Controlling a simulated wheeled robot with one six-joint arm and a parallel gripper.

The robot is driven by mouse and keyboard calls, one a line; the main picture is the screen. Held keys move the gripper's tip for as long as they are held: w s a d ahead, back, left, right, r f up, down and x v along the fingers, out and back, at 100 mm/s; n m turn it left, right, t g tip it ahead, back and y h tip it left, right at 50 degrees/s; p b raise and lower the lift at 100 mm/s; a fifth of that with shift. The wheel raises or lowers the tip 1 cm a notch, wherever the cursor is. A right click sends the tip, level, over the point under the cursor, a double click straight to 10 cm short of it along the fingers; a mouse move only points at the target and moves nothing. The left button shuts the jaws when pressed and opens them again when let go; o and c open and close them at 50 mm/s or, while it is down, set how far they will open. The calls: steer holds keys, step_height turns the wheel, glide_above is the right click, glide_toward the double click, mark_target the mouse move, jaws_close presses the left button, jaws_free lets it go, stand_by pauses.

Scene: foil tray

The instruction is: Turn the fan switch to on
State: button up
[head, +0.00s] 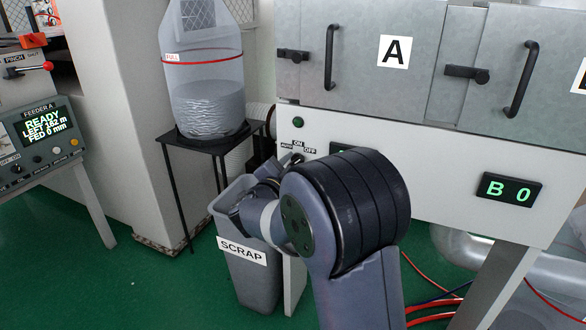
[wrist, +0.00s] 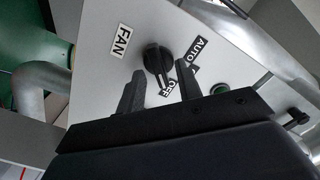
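The fan switch is a black rotary knob (wrist: 157,60) on a pale panel, with a FAN label (wrist: 121,41) to its left in the wrist view. An AUTO label (wrist: 198,48) and an OFF label (wrist: 171,88) lie around it; the ON label is mostly hidden behind a finger. The knob's handle stretches toward the OFF label. In the head view the switch (head: 297,158) sits small below its labels. My gripper (wrist: 160,69) is open, its two fingers apart with the knob just beyond and between the tips. I cannot tell whether they touch it.
A green round lamp (wrist: 220,89) is on the same panel. In the head view a grey SCRAP bin (head: 250,283) and a black stand (head: 208,142) bearing a clear bag (head: 205,90) are close to my arm's left. Door A (head: 365,60) is above.

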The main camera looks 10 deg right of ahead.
steer(key=shift+w+d, duration=0.1)
steer(key=shift+w, duration=0.05)
steer(key=shift+c, duration=0.2)
jaws_close()
steer(key=shift+f, duration=0.1)
stand_by(0.3)
steer(key=m+b, duration=0.3)
steer(key=m, duration=0.1)
steer(key=m+b, duration=0.4)
steer(key=shift+f+m, duration=0.2)
steer(key=shift+m, duration=0.1)
stand_by(0.3)
